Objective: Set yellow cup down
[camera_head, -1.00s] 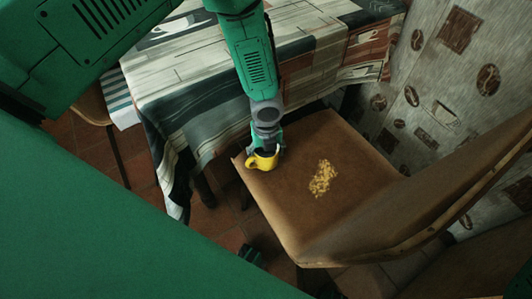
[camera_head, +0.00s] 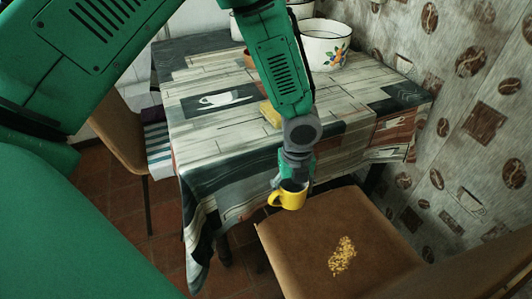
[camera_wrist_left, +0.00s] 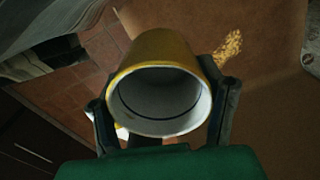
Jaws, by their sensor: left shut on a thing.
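The yellow cup (camera_head: 291,198) has a pale inside and a handle on its left. My left gripper (camera_head: 292,183) is shut on it, just in front of the table's near edge and by the corner of the brown chair seat (camera_head: 325,225). In the left wrist view the cup (camera_wrist_left: 160,50) sits between the two dark fingers (camera_wrist_left: 160,100), its open mouth facing the camera. The cup appears held above the seat, but the exact gap cannot be told. My right gripper is not in view.
The table (camera_head: 205,135) has a patterned cloth with a clear left part. A white enamel pot (camera_head: 325,45) with painted fruit stands at the back. Golden crumbs (camera_head: 342,256) mark the seat.

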